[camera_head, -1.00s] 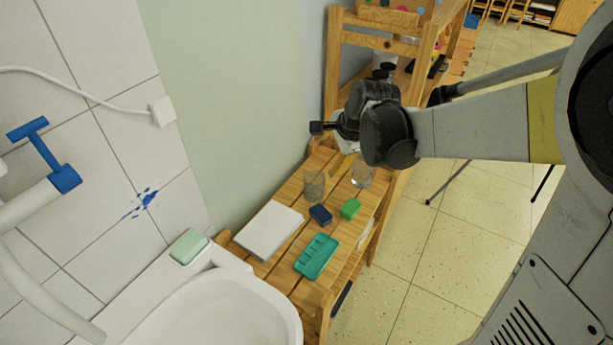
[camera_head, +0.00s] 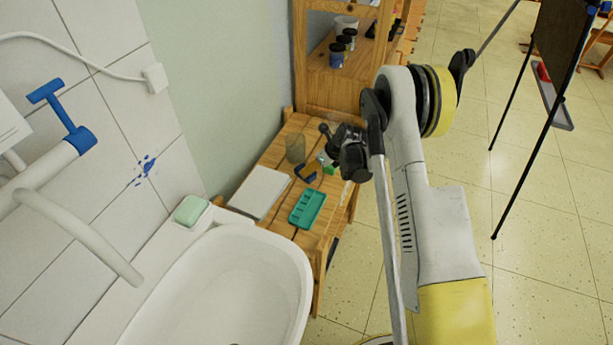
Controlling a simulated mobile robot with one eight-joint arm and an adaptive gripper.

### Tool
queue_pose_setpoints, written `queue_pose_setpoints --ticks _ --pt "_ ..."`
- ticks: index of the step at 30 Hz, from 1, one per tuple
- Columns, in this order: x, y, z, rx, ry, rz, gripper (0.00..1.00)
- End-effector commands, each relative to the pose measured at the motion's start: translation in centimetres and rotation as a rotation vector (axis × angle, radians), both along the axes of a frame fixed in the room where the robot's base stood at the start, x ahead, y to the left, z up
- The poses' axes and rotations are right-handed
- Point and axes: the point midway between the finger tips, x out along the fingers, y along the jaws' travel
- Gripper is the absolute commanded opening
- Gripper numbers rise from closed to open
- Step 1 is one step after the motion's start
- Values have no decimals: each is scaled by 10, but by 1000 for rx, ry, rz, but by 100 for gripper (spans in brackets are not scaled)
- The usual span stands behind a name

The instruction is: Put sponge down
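My gripper (camera_head: 328,150) hangs over the back half of the low wooden slatted table (camera_head: 270,222), close above the small blocks there. A small green block (camera_head: 329,169) shows partly behind the gripper's fingers. A dark blue block (camera_head: 305,173) lies just left of it and is partly covered. I cannot tell which of these is the sponge, or whether the fingers touch or hold anything. A pale green bar (camera_head: 190,210), a soap or sponge, lies on the sink's back edge, apart from the gripper.
A teal tray (camera_head: 307,209) and a white flat slab (camera_head: 258,192) lie on the table. A clear glass (camera_head: 295,148) stands near its back. The white sink (camera_head: 235,275) adjoins it. A wooden shelf (camera_head: 328,85) stands behind. An easel (camera_head: 545,75) stands at right.

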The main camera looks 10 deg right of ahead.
Motion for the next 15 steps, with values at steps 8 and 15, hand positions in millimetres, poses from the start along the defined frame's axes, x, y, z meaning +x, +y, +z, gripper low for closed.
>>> queue_pose_setpoints --ticks 8,15 --pt "15 9 -28 -1 -1 2 70" --pt "33 21 -59 -2 -1 2 70"
